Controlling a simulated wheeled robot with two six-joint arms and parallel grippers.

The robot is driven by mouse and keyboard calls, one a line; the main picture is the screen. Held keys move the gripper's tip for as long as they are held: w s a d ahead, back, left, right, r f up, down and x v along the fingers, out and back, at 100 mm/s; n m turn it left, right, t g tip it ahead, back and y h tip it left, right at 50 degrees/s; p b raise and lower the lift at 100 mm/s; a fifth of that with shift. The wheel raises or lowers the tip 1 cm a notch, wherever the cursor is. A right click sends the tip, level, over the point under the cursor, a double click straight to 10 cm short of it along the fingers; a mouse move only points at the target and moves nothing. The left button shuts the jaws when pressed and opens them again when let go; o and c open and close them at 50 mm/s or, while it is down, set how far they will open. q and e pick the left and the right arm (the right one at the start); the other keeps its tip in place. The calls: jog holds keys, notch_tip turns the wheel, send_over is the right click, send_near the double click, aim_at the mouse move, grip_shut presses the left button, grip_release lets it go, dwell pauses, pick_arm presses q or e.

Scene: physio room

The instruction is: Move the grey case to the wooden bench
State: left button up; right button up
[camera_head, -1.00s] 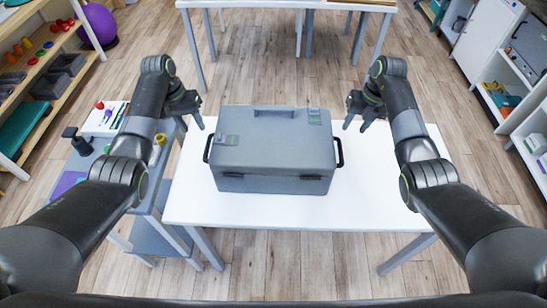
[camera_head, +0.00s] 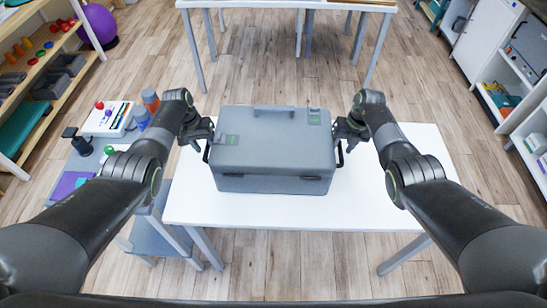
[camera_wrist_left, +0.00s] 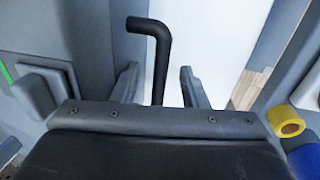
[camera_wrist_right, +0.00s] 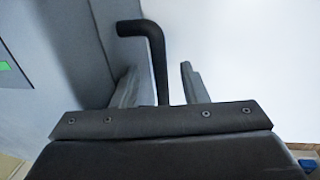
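The grey case (camera_head: 270,150) stands closed on a white table (camera_head: 290,209), with a top handle and a black handle at each end. My left gripper (camera_head: 205,145) is at the case's left end. In the left wrist view, the black left handle (camera_wrist_left: 160,55) stands between its open, parted fingers. My right gripper (camera_head: 345,142) is at the right end. In the right wrist view, the black right handle (camera_wrist_right: 156,55) stands between its open fingers. In both wrist views a finger is close beside the case wall; whether they touch I cannot tell. The wooden bench cannot be made out with certainty.
A grey side trolley (camera_head: 155,215) with bottles and small items stands close to the left of the table. Another white table (camera_head: 290,3) stands at the back. Wooden shelves are at far left, white cabinets at far right. The floor between the tables is clear.

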pick_arm(q)
jog(key=shift+c, duration=0.4)
pick_arm(e)
jog(key=shift+c, duration=0.4)
pick_arm(q)
grip_shut()
pick_arm(e)
grip_shut()
pick_arm(q)
jog(key=shift+r, duration=0.1)
pick_arm(e)
jog(key=shift+r, duration=0.1)
